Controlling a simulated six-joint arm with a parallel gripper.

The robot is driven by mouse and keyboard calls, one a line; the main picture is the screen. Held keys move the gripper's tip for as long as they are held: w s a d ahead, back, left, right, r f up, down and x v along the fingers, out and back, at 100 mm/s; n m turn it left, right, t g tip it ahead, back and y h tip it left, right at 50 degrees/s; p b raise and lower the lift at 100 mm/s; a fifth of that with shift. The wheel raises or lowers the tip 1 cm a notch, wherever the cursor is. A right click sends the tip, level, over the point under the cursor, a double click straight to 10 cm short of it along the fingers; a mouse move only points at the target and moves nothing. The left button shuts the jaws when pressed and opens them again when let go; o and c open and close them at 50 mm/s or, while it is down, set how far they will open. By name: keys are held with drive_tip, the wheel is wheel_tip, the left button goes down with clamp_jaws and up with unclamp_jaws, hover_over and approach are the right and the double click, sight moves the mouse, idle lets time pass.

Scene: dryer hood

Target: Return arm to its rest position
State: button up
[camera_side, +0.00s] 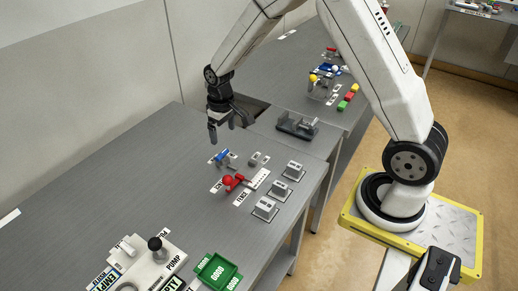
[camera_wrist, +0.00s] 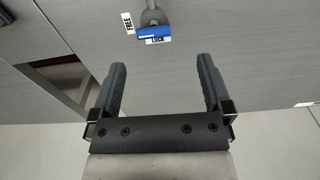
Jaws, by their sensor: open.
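My gripper (camera_side: 228,124) hangs in the air above the grey table (camera_side: 110,170), fingers pointing down. In the wrist view my gripper (camera_wrist: 164,75) has its two dark fingers apart, with nothing between them. A blue-handled lever (camera_side: 221,156) sits on the table below and near the gripper in the side view. In the wrist view the blue handle (camera_wrist: 155,32) lies beyond the fingertips, beside labels reading FREE and LOCK. The gripper is apart from it.
A red-handled lever (camera_side: 232,181) and grey switch blocks (camera_side: 265,208) stand nearby. A pump unit (camera_side: 150,262) and a green tray (camera_side: 217,271) are at the front. The left table area is clear.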

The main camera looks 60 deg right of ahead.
drive_tip(key=s+a+r+t, duration=0.1)
drive_tip(key=s+a+r, duration=0.1)
drive_tip(key=s, duration=0.6)
drive_tip(key=s+a+r+t, duration=0.1)
drive_tip(key=s+a+r, duration=0.1)
drive_tip(key=s, duration=0.7)
drive_tip(key=shift+s+a+r, duration=0.25)
drive_tip(key=shift+a+r, duration=0.1)
drive_tip(key=shift+r, duration=0.35)
